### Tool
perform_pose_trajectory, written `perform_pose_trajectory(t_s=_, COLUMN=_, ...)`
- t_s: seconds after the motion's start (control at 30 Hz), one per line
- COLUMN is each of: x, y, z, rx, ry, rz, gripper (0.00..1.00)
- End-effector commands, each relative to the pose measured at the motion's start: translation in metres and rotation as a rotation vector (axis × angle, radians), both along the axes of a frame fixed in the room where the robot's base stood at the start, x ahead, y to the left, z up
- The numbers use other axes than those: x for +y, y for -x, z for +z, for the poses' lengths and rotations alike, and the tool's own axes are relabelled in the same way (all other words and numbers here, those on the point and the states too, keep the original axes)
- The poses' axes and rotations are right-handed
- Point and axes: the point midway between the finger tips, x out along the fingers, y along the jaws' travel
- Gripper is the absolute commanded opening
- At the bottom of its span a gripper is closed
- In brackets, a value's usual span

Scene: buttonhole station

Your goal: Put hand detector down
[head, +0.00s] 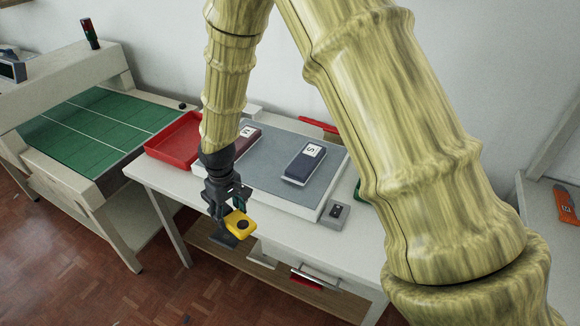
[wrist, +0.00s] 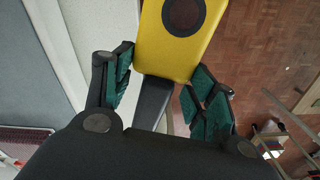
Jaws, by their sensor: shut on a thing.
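The hand detector (head: 239,223) is yellow with a dark round spot on its face and a black handle. My gripper (head: 229,197) is shut on it and holds it near the front edge of the white table, at the left part. In the wrist view the yellow head (wrist: 178,45) shows at the top, and its black handle (wrist: 153,100) runs down between the green-padded fingers of my gripper (wrist: 160,95). The lower end of the handle is hidden behind the gripper body. I cannot tell whether the detector touches the table edge.
A grey mat (head: 262,178) on the white table (head: 290,232) bears a dark blue packet (head: 304,164) and a maroon packet (head: 245,140). A red tray (head: 178,140) is at the left. A small grey box (head: 335,214) stands at the mat's front right corner. A conveyor with green belt (head: 95,125) stands left.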

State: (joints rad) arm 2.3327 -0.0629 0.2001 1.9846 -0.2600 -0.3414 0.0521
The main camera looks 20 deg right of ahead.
Motion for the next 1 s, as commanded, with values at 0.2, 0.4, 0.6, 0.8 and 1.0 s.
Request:
perform_pose_trajectory(t_s=0.2, x=0.053, y=-0.024, z=-0.016, rx=-0.011, ry=0.0, rz=0.235, gripper=0.38)
perform_pose_trajectory(t_s=0.4, x=0.05, y=-0.028, z=-0.016, rx=-0.015, ry=0.002, rz=0.29, gripper=0.38)
perform_pose_trajectory(t_s=0.6, x=0.01, y=-0.022, z=-0.018, rx=-0.014, ry=0.002, rz=0.287, gripper=0.38)
perform_pose_trajectory(t_s=0.8, x=-0.03, y=-0.016, z=-0.022, rx=-0.014, ry=0.001, rz=0.285, gripper=0.38)
perform_pose_trajectory(t_s=1.0, x=-0.069, y=-0.012, z=-0.026, rx=-0.014, ry=0.002, rz=0.285, gripper=0.38)
